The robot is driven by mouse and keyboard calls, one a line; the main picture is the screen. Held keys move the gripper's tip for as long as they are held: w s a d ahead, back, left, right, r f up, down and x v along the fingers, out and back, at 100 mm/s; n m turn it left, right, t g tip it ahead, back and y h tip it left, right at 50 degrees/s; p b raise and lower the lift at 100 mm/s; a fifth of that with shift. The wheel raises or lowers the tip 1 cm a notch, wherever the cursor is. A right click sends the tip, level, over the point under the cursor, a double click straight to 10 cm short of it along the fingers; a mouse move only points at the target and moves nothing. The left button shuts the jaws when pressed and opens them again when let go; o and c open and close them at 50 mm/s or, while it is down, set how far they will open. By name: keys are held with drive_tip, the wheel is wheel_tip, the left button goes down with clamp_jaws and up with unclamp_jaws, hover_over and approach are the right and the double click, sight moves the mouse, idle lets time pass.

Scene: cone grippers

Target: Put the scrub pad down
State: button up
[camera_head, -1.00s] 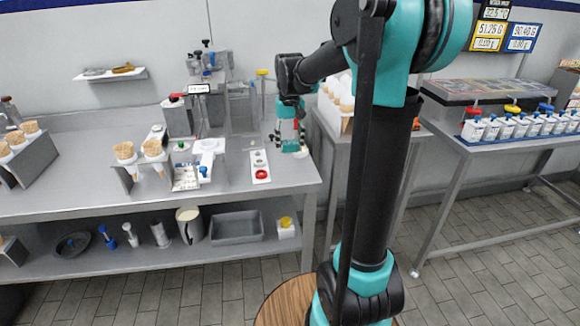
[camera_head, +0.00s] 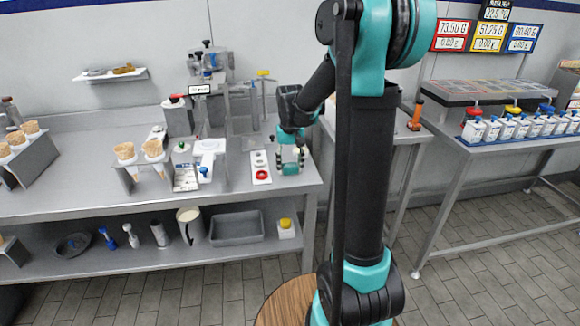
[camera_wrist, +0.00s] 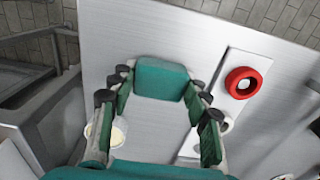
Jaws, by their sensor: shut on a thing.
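The scrub pad (camera_wrist: 162,80) is a dark green block between the fingertips in the wrist view. My gripper (camera_wrist: 160,88) is shut on it, with one finger at each side. In the head view my gripper (camera_head: 291,155) points down over the right end of the steel bench (camera_head: 95,195), beside a white strip with a red ring. The pad shows there as a small green patch low between the fingers. I cannot tell whether its underside touches the bench.
The white strip (camera_head: 260,160) with the red ring (camera_wrist: 242,82) lies close beside my gripper. A stand with a white holder (camera_head: 208,147) is further left. The bench edge is near on the right, with a gap before another table (camera_head: 402,134).

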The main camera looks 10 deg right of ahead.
sight(290, 165)
drive_tip(key=o, duration=1.2)
drive_tip(key=shift+f, duration=0.1)
wheel_tip(290, 165, up, 12)
drive_tip(key=s+d+f+t, duration=0.2)
drive_tip(key=s+f, duration=0.7)
drive_tip(key=s, duration=0.2)
drive_tip(key=s+d+f+t, duration=0.2)
drive_tip(key=s+f, duration=0.7)
drive_tip(key=s, duration=0.2)
